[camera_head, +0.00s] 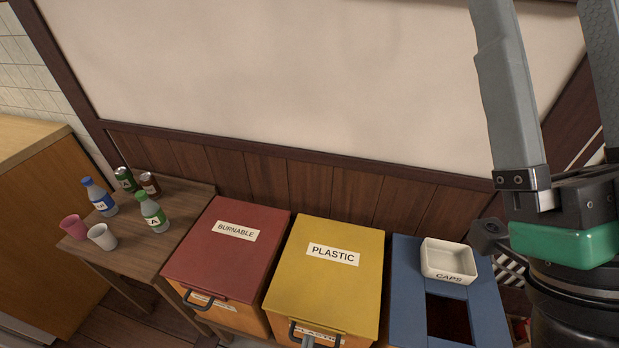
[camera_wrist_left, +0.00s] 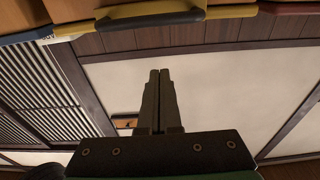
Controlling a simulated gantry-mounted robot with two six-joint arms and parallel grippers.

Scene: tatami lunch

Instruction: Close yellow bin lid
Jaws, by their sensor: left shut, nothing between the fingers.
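The yellow bin's lid (camera_head: 325,280), marked PLASTIC, lies flat and looks closed in the head view. Its dark handle (camera_head: 295,334) is at the front edge. My left gripper (camera_head: 308,340) shows only as a grey tip at that handle, cut by the bottom edge. In the left wrist view, which is upside down, its two fingers (camera_wrist_left: 160,74) are shut with nothing between them, against the pale wall. The yellow lid edge (camera_wrist_left: 90,28) and its grey handle (camera_wrist_left: 150,20) show there, apart from the fingers in the picture. Whether they touch the handle I cannot tell.
A red BURNABLE bin (camera_head: 225,262) stands left of the yellow one. A blue bin (camera_head: 405,300) with an open slot and a white CAPS tray (camera_head: 449,272) stands right. A side table (camera_head: 150,245) holds bottles, cans and cups. An arm of mine fills the right side.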

